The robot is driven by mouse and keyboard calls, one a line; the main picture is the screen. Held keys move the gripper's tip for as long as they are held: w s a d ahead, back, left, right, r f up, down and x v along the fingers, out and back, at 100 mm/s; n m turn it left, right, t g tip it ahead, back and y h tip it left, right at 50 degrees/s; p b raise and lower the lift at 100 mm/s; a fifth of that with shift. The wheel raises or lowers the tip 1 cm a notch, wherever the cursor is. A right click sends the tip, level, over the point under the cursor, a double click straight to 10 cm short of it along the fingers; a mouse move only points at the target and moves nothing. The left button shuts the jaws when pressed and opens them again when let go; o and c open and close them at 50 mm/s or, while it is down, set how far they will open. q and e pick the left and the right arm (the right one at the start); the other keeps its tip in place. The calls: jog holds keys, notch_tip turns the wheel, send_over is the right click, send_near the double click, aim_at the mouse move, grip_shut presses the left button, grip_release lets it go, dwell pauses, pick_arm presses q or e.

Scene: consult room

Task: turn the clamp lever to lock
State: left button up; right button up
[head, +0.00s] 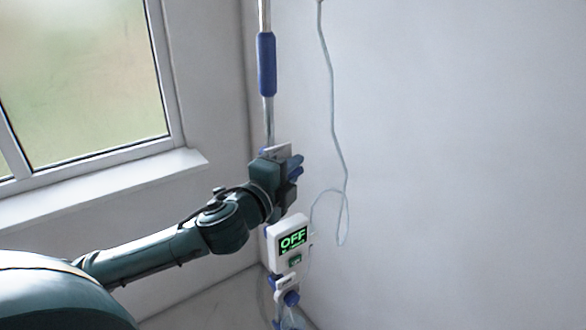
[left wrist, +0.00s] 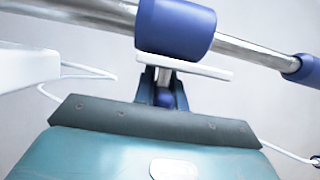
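A white clamp plate (head: 277,151) sits on the upright metal pole, partly hidden behind my left gripper (head: 295,167). In the left wrist view the white plate (left wrist: 185,67) lies against a thick blue sleeve (left wrist: 175,27) on the pole. A pale stem with a blue ball end (left wrist: 165,98), which looks like the lever, lies between the fingers of my left gripper (left wrist: 163,85). The fingers stand apart around it. I cannot tell whether they press on it. My right gripper is in neither view.
A white pump box (head: 288,242) with a green OFF display hangs on the pole below my gripper. Under it is a white bracket with a blue knob (head: 291,298). A thin clear tube (head: 333,90) hangs along the wall. A window sill (head: 120,180) is at left.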

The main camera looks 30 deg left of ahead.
pick_arm(q)
grip_shut()
jog(key=shift+r+g, duration=0.1)
jog(key=shift+g, duration=0.3)
jog(key=m+g, duration=0.1)
jog(key=g, duration=0.2)
jog(key=shift+f, duration=0.2)
jog(key=g, duration=0.1)
jog(key=m+g+y, duration=0.1)
jog(key=g, duration=0.1)
jog(key=shift+s+f, duration=0.1)
jog(key=shift+f, duration=0.15)
jog(key=g, duration=0.1)
jog(key=m+g, duration=0.1)
jog(key=g, duration=0.1)
jog(key=g+y, duration=0.1)
jog(key=shift+s+a+f, duration=0.1)
jog(key=shift+s+f, duration=0.15)
jog(key=shift+s+a+f+m+g+y, duration=0.15)
jog(key=shift+m+g+y, duration=0.2)
jog(key=shift+g, duration=0.65)
jog(key=shift+s+f+m+g+y, duration=0.2)
jog(key=shift+g+y, duration=0.25)
jog(key=shift+g, duration=0.55)
jog(key=shift+r, duration=0.1)
